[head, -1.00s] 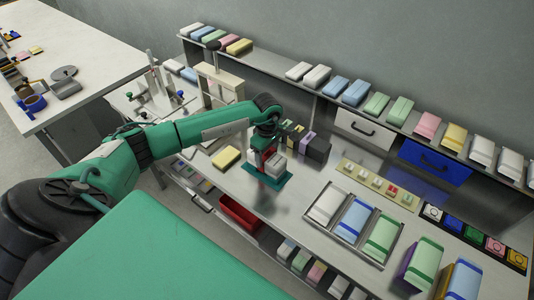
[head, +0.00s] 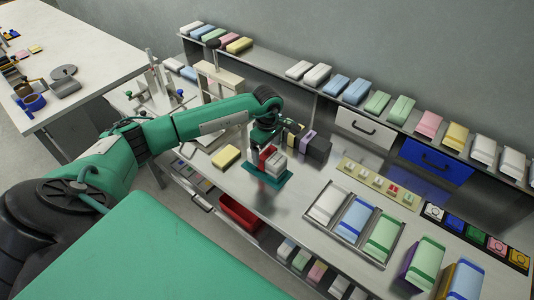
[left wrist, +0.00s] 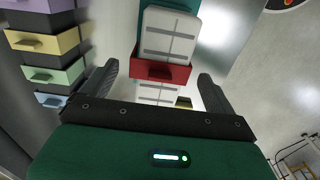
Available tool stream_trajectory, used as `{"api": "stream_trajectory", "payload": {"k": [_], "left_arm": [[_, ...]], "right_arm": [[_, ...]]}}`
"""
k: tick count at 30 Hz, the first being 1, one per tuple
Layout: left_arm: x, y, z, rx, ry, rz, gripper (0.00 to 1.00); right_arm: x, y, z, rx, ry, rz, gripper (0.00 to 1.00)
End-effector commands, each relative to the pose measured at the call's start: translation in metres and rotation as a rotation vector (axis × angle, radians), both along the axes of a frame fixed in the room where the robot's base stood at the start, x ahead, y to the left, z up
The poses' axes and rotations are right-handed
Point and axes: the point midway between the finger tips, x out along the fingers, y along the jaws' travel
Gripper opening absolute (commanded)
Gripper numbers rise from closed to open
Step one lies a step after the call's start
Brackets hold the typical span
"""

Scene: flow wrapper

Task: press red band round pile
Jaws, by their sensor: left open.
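The pile (head: 278,164) is a pale white stack standing on a green base plate (head: 268,175) on the steel bench. In the left wrist view the pile (left wrist: 170,34) has grey lines across it. The red band (left wrist: 160,73) lies across the pile there, and the red also shows beside the pile in the head view (head: 266,153). My left gripper (head: 258,152) is at the pile; in the left wrist view its open fingers (left wrist: 157,75) stand on either side of the band, with gaps. Whether the band goes all round is hidden. My right gripper is out of view.
A dark block with a purple strip (head: 308,142) stands just behind the pile. A yellow block (head: 226,156) lies to its left. A tray (head: 330,230) of wrapped packs is at the right. A red bin (head: 238,214) is below the front edge. Bench between pile and tray is clear.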

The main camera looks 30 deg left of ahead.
Motion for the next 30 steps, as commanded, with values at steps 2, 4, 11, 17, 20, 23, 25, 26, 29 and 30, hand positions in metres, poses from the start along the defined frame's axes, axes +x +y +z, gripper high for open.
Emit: {"api": "stream_trajectory", "payload": {"k": [2,4,11,17,20,23,25,26,29,30], "left_arm": [[0.002,0.0,0.015,0.001,-0.006,-0.002,0.91],[0.001,0.001,0.032,0.002,-0.006,-0.002,0.91],[0.001,0.0,0.083,0.001,-0.003,-0.001,0.91],[0.001,0.0,0.108,0.001,0.0,-0.002,0.91],[0.0,0.0,0.113,0.0,0.002,-0.002,0.91],[0.0,0.0,0.115,0.0,0.003,-0.001,0.91],[0.0,0.0,0.115,0.0,0.003,-0.001,0.91],[0.0,0.0,0.115,0.0,0.003,-0.001,0.91],[0.0,0.0,0.115,0.0,0.003,-0.001,0.91],[0.0,0.0,0.115,0.0,0.003,-0.002,0.91]], "right_arm": [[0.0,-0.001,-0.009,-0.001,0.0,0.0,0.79],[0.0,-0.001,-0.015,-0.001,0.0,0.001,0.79],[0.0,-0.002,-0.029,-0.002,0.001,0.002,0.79],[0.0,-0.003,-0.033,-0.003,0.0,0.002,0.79],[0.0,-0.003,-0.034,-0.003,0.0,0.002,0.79],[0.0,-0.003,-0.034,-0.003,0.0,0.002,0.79],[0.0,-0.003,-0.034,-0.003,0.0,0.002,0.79],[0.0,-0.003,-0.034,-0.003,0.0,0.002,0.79],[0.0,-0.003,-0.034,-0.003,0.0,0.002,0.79],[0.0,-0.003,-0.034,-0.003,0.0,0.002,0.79]]}}
